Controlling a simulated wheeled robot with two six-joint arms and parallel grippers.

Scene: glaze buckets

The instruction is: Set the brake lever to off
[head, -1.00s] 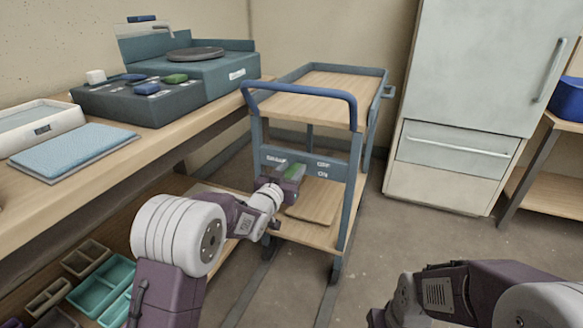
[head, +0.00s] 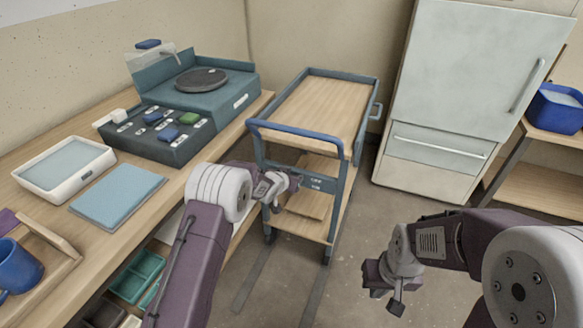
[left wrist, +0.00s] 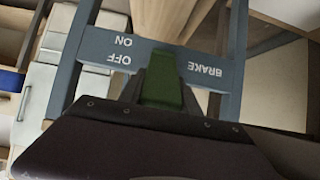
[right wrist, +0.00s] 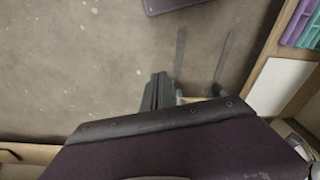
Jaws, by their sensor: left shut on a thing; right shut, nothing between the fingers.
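The cart (head: 354,150) with blue-grey frame and wooden shelves stands past the workbench end. Its brake panel (head: 318,181) also shows in the left wrist view (left wrist: 206,70), upside down, with the words BRAKE, OFF and ON. The green brake lever (left wrist: 162,84) stands out from the panel, beside OFF and ON in the left wrist view. My left gripper (head: 293,188) is shut on the lever and mostly hides it in the head view. Which mark the lever points to is unclear. My right gripper (head: 387,298) is shut and empty over the floor, also in the right wrist view (right wrist: 157,92).
The workbench (head: 60,205) on the left carries a control box (head: 165,138), a white tray (head: 62,170), a blue pad (head: 117,195) and a blue mug (head: 17,266). A pale fridge (head: 450,100) stands behind. Floor between the cart and my right arm is clear.

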